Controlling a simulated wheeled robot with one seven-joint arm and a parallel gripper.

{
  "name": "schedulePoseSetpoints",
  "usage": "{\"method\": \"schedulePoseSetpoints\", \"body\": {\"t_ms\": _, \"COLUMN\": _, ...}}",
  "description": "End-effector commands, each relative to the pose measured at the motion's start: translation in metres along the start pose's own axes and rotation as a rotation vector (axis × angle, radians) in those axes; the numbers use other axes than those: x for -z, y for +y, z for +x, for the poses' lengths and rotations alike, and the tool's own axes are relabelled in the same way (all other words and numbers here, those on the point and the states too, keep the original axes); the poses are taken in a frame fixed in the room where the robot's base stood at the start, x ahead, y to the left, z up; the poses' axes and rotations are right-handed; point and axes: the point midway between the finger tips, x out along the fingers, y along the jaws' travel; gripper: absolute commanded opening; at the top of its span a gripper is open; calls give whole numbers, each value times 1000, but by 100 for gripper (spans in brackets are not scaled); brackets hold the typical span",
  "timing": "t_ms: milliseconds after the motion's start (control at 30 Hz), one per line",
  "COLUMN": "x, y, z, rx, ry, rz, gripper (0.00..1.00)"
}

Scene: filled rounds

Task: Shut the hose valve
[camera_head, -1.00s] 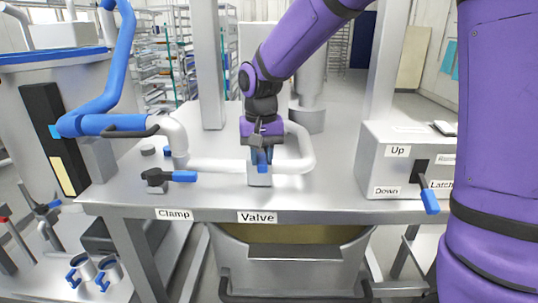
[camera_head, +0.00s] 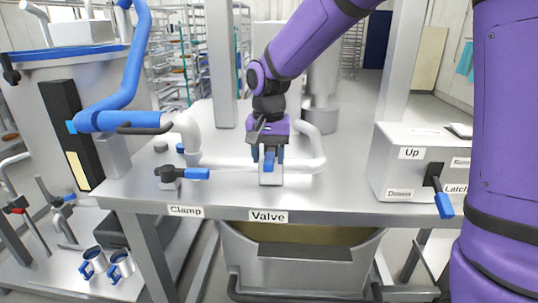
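The hose valve (camera_head: 271,178) is a small grey block at the table's front edge, above the "Valve" label (camera_head: 268,217). Its blue handle (camera_head: 269,161) points toward me. White pipe (camera_head: 315,150) bends around behind it. My gripper (camera_head: 268,152) points down at the valve from above. Its dark blue fingers look spread, one on each side of the handle, with small gaps. Whether either finger touches the handle I cannot tell.
A clamp lever (camera_head: 185,173) with a blue grip lies left of the valve. A grey box (camera_head: 400,160) with an Up/Down lever (camera_head: 443,203) stands at the right. A blue hose (camera_head: 135,80) hangs at the left. A bin (camera_head: 305,265) sits below the table.

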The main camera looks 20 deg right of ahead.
Motion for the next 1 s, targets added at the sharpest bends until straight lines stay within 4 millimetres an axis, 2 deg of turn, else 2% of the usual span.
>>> {"method": "schedulePoseSetpoints", "body": {"t_ms": 367, "x": 0, "y": 0, "z": -4, "rx": -2, "ry": -1, "rz": -2, "gripper": 51}}
{"method": "schedulePoseSetpoints", "body": {"t_ms": 467, "x": 0, "y": 0, "z": -16, "rx": 0, "ry": 1, "rz": -2, "gripper": 51}}
{"method": "schedulePoseSetpoints", "body": {"t_ms": 800, "x": 0, "y": 0, "z": -78, "rx": 1, "ry": 2, "rz": -2, "gripper": 51}}
{"method": "schedulePoseSetpoints", "body": {"t_ms": 1000, "x": 0, "y": 0, "z": -101, "rx": -1, "ry": 0, "rz": -2, "gripper": 51}}
